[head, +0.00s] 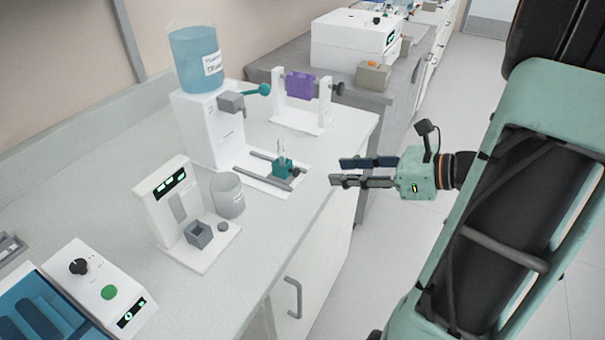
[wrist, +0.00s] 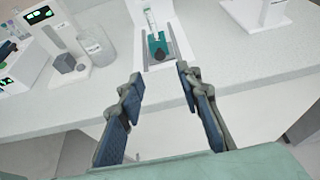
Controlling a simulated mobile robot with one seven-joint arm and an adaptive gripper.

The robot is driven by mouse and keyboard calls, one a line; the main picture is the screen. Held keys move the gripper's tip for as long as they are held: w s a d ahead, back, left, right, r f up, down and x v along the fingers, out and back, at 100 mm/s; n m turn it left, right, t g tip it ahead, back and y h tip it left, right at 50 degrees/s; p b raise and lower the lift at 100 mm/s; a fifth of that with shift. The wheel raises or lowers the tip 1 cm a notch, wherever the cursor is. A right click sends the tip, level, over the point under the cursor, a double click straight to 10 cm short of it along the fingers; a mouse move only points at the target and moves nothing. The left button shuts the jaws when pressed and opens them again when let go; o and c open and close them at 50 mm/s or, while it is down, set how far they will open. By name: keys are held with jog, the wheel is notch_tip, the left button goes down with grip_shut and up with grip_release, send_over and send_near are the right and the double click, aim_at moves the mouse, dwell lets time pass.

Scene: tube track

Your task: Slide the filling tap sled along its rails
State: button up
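The filling tap sled is a small teal block (head: 283,167) with a dark knob and a clear tube standing in it. It sits on two grey rails (head: 265,182) on a white base, in front of the white dispenser with its grey tap and teal lever (head: 232,101). In the wrist view the sled (wrist: 157,44) is at top centre, with its dark knob facing me. My gripper (head: 334,172) is open and empty, off the counter's front edge and to the right of the sled in the head view. In the wrist view its fingers (wrist: 160,98) are spread wide, apart from the sled.
A blue water container (head: 196,62) stands on the dispenser. A purple block (head: 299,85) on a white stand is behind the rails. The counter's front strip is clear.

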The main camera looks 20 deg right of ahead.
aim_at(299, 172)
jog(key=b+x, duration=0.1)
jog(key=x, duration=0.9)
jog(key=shift+w+a+f, duration=0.1)
jog(key=shift+a+f, duration=0.05)
grip_shut()
